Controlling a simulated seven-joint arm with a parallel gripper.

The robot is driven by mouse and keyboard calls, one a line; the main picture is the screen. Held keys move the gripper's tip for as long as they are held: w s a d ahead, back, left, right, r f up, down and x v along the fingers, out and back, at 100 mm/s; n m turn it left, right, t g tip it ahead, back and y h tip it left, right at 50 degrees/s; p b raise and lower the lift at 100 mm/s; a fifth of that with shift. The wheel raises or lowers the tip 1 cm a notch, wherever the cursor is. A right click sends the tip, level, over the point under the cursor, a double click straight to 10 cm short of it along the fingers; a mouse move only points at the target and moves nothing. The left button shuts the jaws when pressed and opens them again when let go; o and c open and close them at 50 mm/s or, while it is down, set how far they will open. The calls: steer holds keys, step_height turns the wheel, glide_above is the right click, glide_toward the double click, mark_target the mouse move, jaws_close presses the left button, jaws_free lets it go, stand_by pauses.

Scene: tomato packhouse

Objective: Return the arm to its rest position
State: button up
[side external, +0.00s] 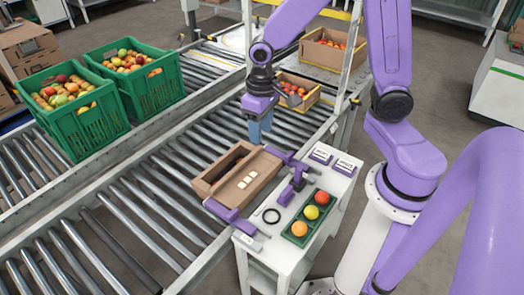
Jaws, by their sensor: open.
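My gripper (260,132) hangs pointing down above the roller conveyor (190,150), just beyond the brown cardboard carton (232,176). Its jaws are open and nothing shows between them. My purple arm reaches in from the right side of the view. The carton lies on the near conveyor, with an opening in its top and small pale labels on it. Purple clamp-like fixtures (238,215) stand beside the carton at the table edge.
Green crates (62,138) of tomatoes stand on the far conveyor. An open carton of tomatoes (290,108) sits behind my gripper.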

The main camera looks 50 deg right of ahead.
steer(key=s+r+n, duration=0.3)
steer(key=s+n, duration=0.2)
steer(key=s, duration=0.4)
steer(key=s+r+n, duration=0.3)
steer(key=s+n, duration=0.3)
steer(key=s, duration=0.3)
steer(key=shift+s+a+r, duration=0.3)
steer(key=shift+s+a, duration=0.05)
steer(key=shift+a, duration=0.05)
